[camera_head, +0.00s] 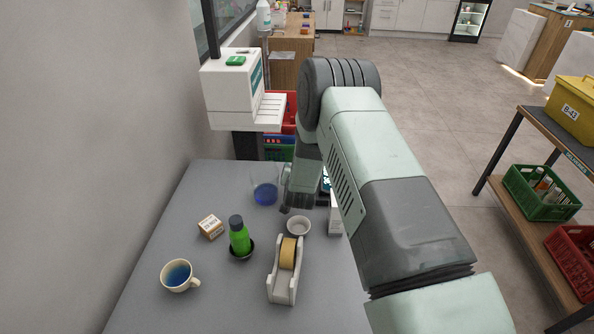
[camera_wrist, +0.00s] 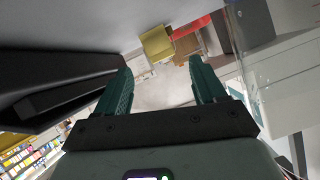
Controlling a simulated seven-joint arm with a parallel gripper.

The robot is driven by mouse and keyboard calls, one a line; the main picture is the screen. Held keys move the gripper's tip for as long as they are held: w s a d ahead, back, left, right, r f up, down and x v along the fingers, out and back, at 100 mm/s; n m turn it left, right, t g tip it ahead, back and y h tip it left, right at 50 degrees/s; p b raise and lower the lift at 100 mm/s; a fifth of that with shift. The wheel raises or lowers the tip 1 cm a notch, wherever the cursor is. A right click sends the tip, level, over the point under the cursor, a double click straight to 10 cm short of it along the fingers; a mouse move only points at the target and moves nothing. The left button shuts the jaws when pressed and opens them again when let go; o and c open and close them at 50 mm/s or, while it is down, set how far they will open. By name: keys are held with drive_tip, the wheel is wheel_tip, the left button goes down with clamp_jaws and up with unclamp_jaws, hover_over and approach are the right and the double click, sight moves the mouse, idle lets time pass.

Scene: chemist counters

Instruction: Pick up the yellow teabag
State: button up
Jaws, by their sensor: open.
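My gripper (camera_head: 285,208) is above the far part of the counter in the head view, beside a clear glass with blue contents (camera_head: 265,193) and near a small white bowl (camera_head: 299,227). In the wrist view my gripper (camera_wrist: 160,70) has its two green fingers spread wide with nothing between them.
A tape dispenser (camera_head: 286,270), a green bottle with a dark cap (camera_head: 239,236), a small box (camera_head: 210,227) and a mug with blue liquid (camera_head: 179,275) stand on the counter. A white machine (camera_head: 232,90) is behind. A wall borders the left.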

drive_tip(key=x, duration=0.5)
drive_tip(key=shift+w+d+r, duration=0.1)
drive_tip(key=c, duration=1.2)
drive_tip(key=shift+o, duration=0.2)
